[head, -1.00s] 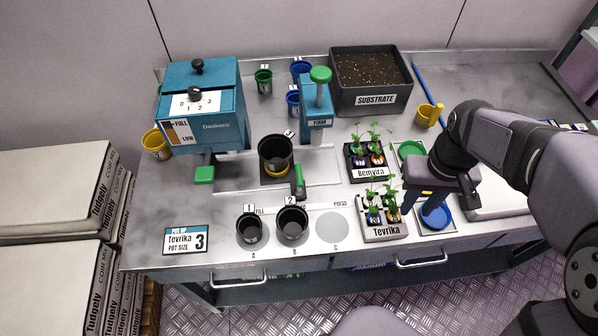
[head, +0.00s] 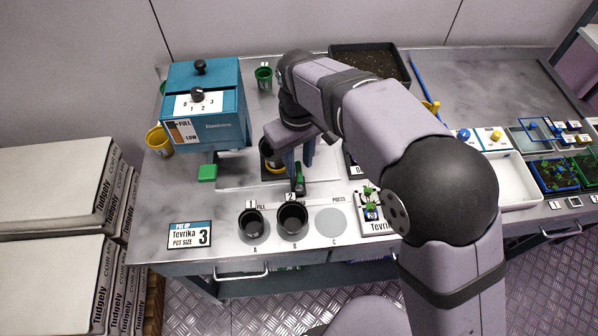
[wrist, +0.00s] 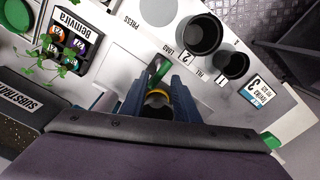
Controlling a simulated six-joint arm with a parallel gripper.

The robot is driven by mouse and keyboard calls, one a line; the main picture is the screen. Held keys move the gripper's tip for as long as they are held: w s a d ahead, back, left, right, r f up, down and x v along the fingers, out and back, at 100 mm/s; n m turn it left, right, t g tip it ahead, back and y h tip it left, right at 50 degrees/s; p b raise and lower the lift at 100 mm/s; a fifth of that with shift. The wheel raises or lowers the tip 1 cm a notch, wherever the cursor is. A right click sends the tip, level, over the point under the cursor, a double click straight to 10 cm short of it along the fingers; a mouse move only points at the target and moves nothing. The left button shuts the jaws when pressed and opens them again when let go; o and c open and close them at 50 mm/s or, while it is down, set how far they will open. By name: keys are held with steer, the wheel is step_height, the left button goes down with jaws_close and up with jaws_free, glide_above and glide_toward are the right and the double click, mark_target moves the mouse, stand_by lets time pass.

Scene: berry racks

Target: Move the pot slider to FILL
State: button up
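The pot slider sits mid-track on the bench; its green handle (head: 299,184) points toward the front. In the wrist view the handle (wrist: 157,72) lies by the LOAD label (wrist: 182,58), with the FILL label (wrist: 202,75) further along. The slider carries a black pot in a yellow ring (wrist: 157,98), mostly hidden by my arm in the head view. My gripper (head: 299,163) is above the slider, its fingers apart. In the wrist view the gripper (wrist: 160,78) has one finger on either side of the handle; contact cannot be told.
The teal dispenser (head: 220,128) with a green lever (head: 207,172) stands left of the slider. Black pots 1 (head: 251,222) and 2 (head: 292,220) stand in front. The Bemvira plant tray (wrist: 70,38) and the substrate bin (head: 370,62) are close by. The track left of the slider looks clear.

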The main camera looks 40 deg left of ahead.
mark_target(299, 171)
steer(key=shift+f+p, duration=0.8)
steer(key=shift+f, duration=2.1)
